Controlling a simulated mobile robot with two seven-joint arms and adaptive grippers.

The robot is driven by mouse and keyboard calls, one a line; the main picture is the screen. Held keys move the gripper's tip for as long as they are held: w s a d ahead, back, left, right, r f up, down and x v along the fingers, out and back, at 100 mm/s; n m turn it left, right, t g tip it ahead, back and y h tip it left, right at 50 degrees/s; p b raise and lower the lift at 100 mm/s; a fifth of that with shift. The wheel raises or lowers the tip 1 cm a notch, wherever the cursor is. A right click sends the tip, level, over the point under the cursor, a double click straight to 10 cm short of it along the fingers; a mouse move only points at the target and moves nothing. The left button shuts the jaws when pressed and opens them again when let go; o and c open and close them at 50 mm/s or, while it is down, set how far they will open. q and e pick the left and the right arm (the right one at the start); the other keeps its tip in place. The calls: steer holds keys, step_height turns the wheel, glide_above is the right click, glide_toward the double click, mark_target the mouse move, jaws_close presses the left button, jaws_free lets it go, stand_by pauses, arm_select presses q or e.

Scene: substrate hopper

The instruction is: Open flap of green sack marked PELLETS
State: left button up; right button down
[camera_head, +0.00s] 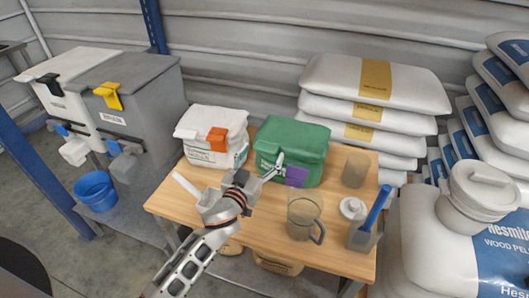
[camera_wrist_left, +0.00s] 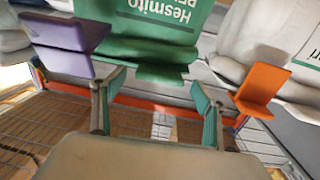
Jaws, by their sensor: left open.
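The green sack (camera_head: 292,143) stands on the wooden table with its top folded over, and a purple tab (camera_head: 297,176) sticks out at its front right. In the left wrist view the sack's green face (camera_wrist_left: 165,25) shows a white label reading "Hesmito" and a partly cut-off second line. The purple tab (camera_wrist_left: 65,40) is there at the left. My left gripper (camera_head: 275,169) is open and empty, in front of the sack and left of the purple tab. In the left wrist view its fingers (camera_wrist_left: 155,92) are apart with the tab outside them. My right gripper is not in view.
A white sack (camera_head: 213,135) with an orange tab (camera_head: 217,139) stands left of the green one. A clear jug (camera_head: 303,215), cup (camera_head: 355,170), white jar (camera_head: 352,208) and grey holder (camera_head: 362,237) occupy the table's right. Hopper bins (camera_head: 135,110) stand at left.

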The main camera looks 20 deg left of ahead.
arm_select(q)
steer(key=shift+w, duration=0.8)
